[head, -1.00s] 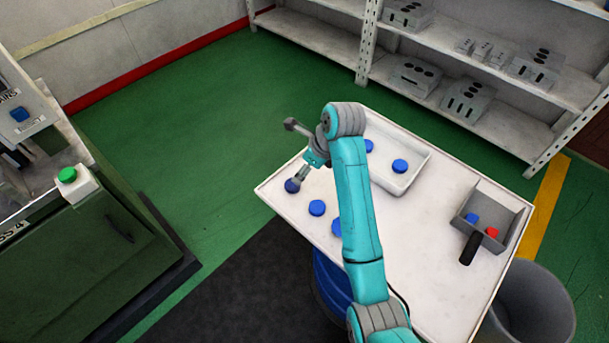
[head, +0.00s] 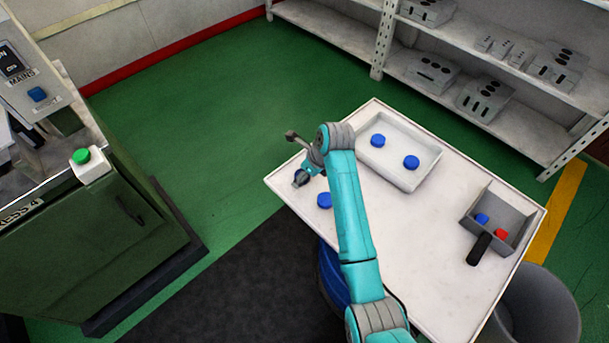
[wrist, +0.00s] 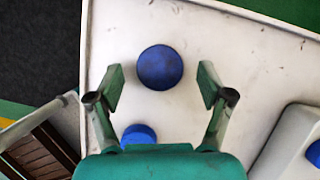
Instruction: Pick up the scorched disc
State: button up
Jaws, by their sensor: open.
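The scorched disc (wrist: 160,67) is a blue disc with a darker, mottled top, lying flat on the white table (wrist: 225,50). My gripper (wrist: 161,86) is open, with one finger to each side of the disc and nothing held. In the head view my gripper (head: 302,179) is low over the table's left corner and mostly hides this disc. A brighter, plain blue disc (wrist: 138,134) lies close by, partly behind my gripper's body. The head view shows a plain blue disc (head: 325,200) beside my arm.
A white tray (head: 376,177) with two blue discs stands behind my arm. A grey bin (head: 520,211) with a dark handle, holding a blue and a red disc, is at the right. A green machine (head: 85,245) stands at the left. The table's middle is clear.

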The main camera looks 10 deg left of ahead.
jog(key=shift+f, duration=0.15)
jog(key=c, duration=1.2)
